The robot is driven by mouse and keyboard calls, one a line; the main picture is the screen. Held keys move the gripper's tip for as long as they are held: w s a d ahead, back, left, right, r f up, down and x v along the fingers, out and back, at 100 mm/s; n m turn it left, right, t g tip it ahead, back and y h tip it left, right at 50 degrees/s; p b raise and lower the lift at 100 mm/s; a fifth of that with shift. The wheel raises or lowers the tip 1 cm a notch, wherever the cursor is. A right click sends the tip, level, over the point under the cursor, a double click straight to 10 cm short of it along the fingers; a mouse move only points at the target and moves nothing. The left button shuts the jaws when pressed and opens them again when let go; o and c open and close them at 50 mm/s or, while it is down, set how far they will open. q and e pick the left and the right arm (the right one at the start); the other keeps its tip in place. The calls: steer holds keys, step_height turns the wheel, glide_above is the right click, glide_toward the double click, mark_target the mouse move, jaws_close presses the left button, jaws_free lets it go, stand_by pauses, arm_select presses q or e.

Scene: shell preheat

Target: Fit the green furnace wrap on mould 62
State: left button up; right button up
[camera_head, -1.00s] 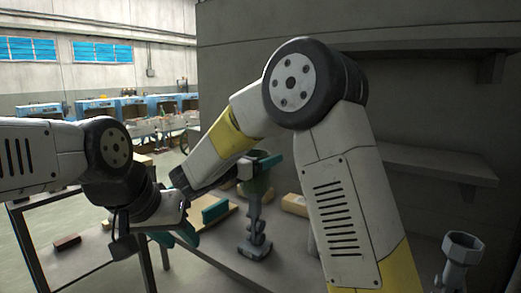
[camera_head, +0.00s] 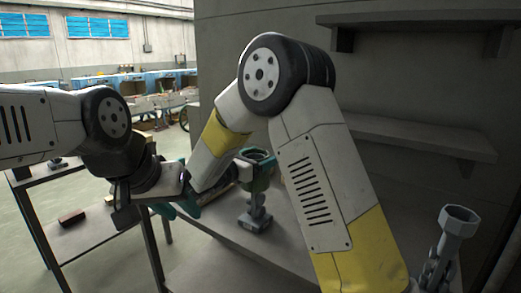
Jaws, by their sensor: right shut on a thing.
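A grey mould with a broad foot (camera_head: 254,221) stands on the bench left of my right forearm; I cannot read a number on it.
Another grey mould with a cup top (camera_head: 459,219) stands at the right, close to my right forearm. A brown block (camera_head: 72,217) lies on the left table. Shelves (camera_head: 412,136) are on the wall. My right arm hides much of the bench.

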mark_target(261, 189)
steer(key=shift+f, duration=5.6)
steer(key=o, duration=1.4)
steer(key=shift+s+a, duration=0.1)
